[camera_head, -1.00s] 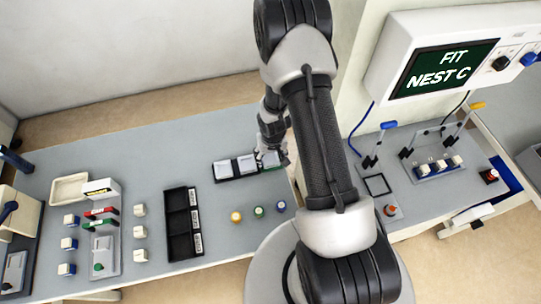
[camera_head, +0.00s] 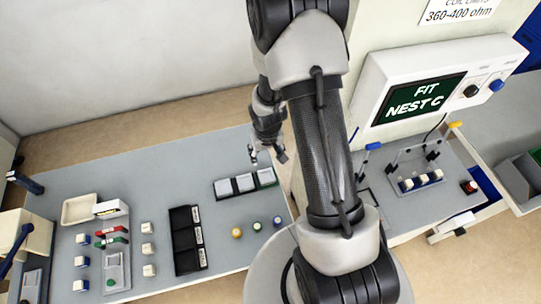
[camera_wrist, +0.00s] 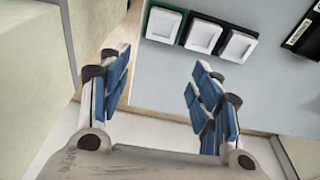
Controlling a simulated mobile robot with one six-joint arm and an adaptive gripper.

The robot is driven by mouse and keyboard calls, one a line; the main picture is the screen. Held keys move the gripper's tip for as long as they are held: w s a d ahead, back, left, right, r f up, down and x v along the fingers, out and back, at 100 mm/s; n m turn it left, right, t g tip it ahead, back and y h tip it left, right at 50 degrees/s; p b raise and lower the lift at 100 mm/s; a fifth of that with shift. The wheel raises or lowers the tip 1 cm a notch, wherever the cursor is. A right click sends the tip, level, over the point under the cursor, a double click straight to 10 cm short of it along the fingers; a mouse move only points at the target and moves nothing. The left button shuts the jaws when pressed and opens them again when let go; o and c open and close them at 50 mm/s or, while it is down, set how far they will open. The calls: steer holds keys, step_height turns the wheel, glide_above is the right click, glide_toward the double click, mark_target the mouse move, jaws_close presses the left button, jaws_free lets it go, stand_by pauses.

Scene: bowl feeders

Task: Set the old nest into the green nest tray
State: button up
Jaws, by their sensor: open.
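A dark tray (camera_head: 245,189) with a green section at its right end lies near the back right of the left bench. Three pale square nests sit in it in a row. The one in the green section (camera_head: 266,177) shows at the left of the row in the wrist view (camera_wrist: 163,24), with green (camera_wrist: 184,28) beside it. It looks seated flat. No marking shows which nest is the old one. My gripper (camera_head: 267,155) is open and empty, raised above and apart from the tray. Its blue-padded fingers (camera_wrist: 161,65) are spread in the wrist view.
A black three-section tray (camera_head: 187,240) stands left of centre. Several round buttons (camera_head: 257,226) line the front edge. White blocks and a cream tray (camera_head: 79,209) lie further left. A screen reading "FIT NEST C" (camera_head: 424,100) hangs at right.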

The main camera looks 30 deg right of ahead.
steer(key=s+a+r+t, duration=0.1)
steer(key=s+a+r, duration=0.15)
steer(key=r, duration=0.85)
steer(key=s+a+r, duration=0.1)
steer(key=s+r, duration=0.2)
steer(key=r, duration=0.9)
steer(key=s+a+r+n, duration=0.1)
steer(key=s+a+r, duration=0.1)
steer(key=s+r, duration=0.3)
steer(key=s+a+r+n+t, duration=0.1)
steer(key=s+a+r, duration=0.2)
steer(key=s, duration=0.6)
steer(key=shift+s+r+t+y, duration=0.3)
steer(key=shift+s+r, duration=0.1)
steer(key=shift+r, duration=0.65)
